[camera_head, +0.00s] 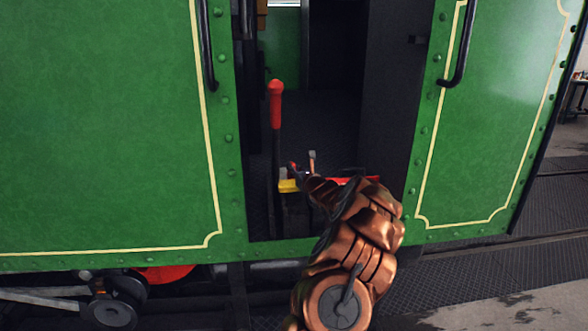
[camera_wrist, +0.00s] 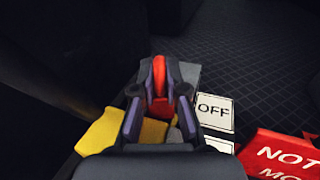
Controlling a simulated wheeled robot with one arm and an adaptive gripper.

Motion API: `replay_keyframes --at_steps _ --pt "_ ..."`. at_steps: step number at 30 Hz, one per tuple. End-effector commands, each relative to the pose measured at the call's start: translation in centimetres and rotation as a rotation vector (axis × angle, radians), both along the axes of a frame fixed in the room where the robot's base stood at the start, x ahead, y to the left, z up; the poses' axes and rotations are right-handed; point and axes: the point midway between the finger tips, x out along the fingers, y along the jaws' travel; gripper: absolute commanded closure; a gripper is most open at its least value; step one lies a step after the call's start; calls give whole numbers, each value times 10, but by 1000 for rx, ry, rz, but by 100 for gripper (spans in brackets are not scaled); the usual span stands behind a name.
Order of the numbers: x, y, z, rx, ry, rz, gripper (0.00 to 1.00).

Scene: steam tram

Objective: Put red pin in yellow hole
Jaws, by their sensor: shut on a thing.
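My gripper (camera_wrist: 159,92) is shut on the red pin (camera_wrist: 159,72), with one dark finger on each side of it in the wrist view. The yellow part (camera_wrist: 108,131) lies below and to the left of the fingers. No hole in it can be made out; my fingers hide some of it. In the head view my gripper (camera_head: 298,173) is inside the green cab's doorway, just above the yellow part (camera_head: 288,186). The pin is too small to make out clearly there. Whether the pin touches anything below cannot be told.
A tall red-handled lever (camera_head: 276,104) stands just left of my gripper. A white OFF label (camera_wrist: 213,111) and a red lettered plate (camera_wrist: 282,156) lie to the right. Green cab walls (camera_head: 105,120) bound the doorway. Patterned floor (camera_wrist: 265,75) lies beyond.

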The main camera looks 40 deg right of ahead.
Motion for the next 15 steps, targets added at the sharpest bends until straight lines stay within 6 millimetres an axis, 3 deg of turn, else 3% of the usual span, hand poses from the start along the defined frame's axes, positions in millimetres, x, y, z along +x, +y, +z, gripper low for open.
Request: replay_keyframes --at_steps 10,11,15 --pt "0 0 -9 0 -1 0 100" --pt "0 0 -9 0 -1 0 87" --pt "0 0 -8 0 0 0 72"
